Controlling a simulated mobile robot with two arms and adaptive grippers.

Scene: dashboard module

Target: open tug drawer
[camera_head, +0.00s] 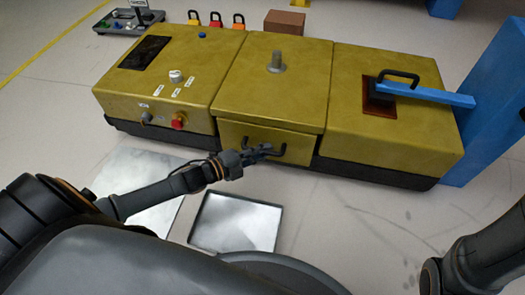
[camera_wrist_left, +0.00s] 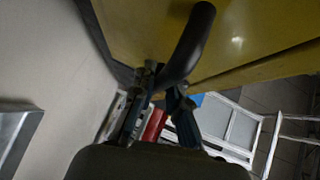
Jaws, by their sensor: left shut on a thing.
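The tug is a low, long yellow body, and its drawer (camera_head: 298,149) is the yellow front panel of the middle section, below a lid-like top. A dark curved handle (camera_head: 281,150) is on the drawer front. My left gripper (camera_head: 262,151) is at the drawer front, shut on the handle. In the left wrist view the black handle (camera_wrist_left: 193,40) runs down between the fingers of the left gripper (camera_wrist_left: 163,88). I cannot tell whether the drawer stands out from the body. My right arm shows at the lower right, but its gripper is out of view.
A dark-rimmed grey tray (camera_head: 237,222) and a pale plate (camera_head: 140,170) lie on the floor before the tug. A blue bar (camera_head: 440,96) joins the tug's right section to a blue post (camera_head: 492,110). The floor at front right (camera_head: 350,225) is clear.

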